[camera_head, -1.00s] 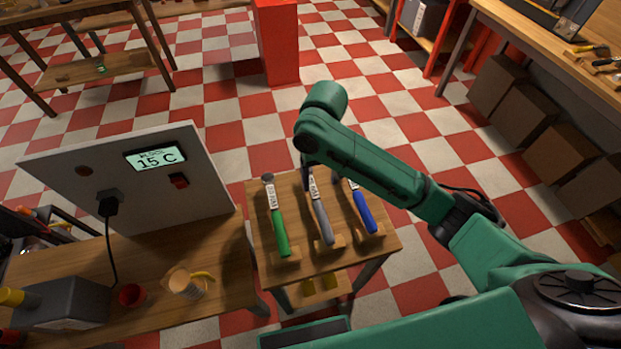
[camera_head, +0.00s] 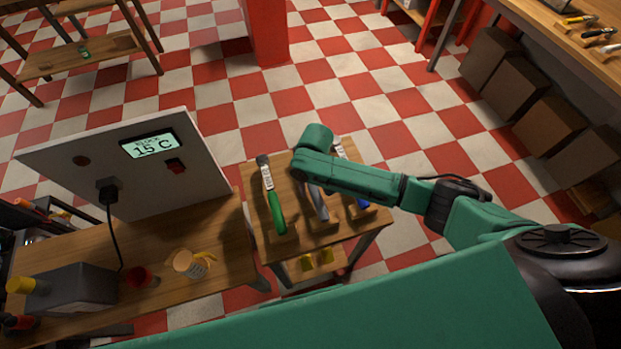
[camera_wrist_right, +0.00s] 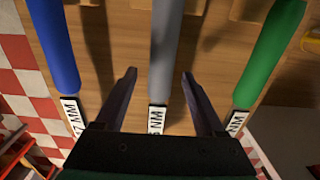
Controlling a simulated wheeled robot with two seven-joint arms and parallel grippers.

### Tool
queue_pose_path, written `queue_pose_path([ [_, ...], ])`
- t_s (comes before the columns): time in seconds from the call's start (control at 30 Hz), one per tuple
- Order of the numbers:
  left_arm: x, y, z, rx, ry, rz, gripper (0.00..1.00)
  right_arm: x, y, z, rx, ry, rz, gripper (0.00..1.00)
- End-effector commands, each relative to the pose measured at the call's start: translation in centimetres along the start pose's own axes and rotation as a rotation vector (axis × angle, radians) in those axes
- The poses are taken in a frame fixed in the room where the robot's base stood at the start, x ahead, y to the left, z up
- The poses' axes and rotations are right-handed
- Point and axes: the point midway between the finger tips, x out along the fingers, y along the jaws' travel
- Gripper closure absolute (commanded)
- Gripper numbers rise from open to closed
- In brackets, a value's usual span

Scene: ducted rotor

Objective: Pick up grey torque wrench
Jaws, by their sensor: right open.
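The grey torque wrench (camera_head: 319,205) lies on the small wooden table (camera_head: 340,238), between a green-handled wrench (camera_head: 275,208) and a blue-handled wrench (camera_head: 358,197). In the head view my right arm covers much of the grey wrench. In the right wrist view the grey handle (camera_wrist_right: 166,52) runs between the two fingers of my right gripper (camera_wrist_right: 160,78), which is open and apart from the handle on both sides. The green handle (camera_wrist_right: 270,55) is to the right there and the blue handle (camera_wrist_right: 53,40) to the left. My left gripper is out of view.
A panel reading 15 C (camera_head: 125,165) stands on the left workbench (camera_head: 215,255), with a grey box (camera_head: 75,292), a red cup (camera_head: 142,278) and a beige mug (camera_head: 188,264). Cardboard boxes (camera_head: 548,115) stand at the right. Checkered floor is open behind the small table.

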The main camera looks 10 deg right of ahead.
Motion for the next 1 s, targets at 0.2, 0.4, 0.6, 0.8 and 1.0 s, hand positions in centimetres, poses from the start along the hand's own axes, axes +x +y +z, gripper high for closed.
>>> queue_pose_path([
  [0.2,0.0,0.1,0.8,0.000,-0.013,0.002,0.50,0.0,0.0,0.0,0.000,0.000,0.000,0.78],
  [0.4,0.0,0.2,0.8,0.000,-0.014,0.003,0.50,-0.1,0.0,-0.1,0.000,0.002,-0.001,1.00],
  [0.6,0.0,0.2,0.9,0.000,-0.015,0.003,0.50,-0.3,0.0,-0.1,0.000,0.003,-0.001,1.00],
  [0.8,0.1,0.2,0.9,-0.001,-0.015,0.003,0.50,-2.7,-0.1,-0.2,0.000,0.006,-0.003,1.00],
  [1.0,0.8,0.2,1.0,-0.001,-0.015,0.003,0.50,-9.6,-0.1,-0.2,-0.002,0.010,-0.004,1.00],
])
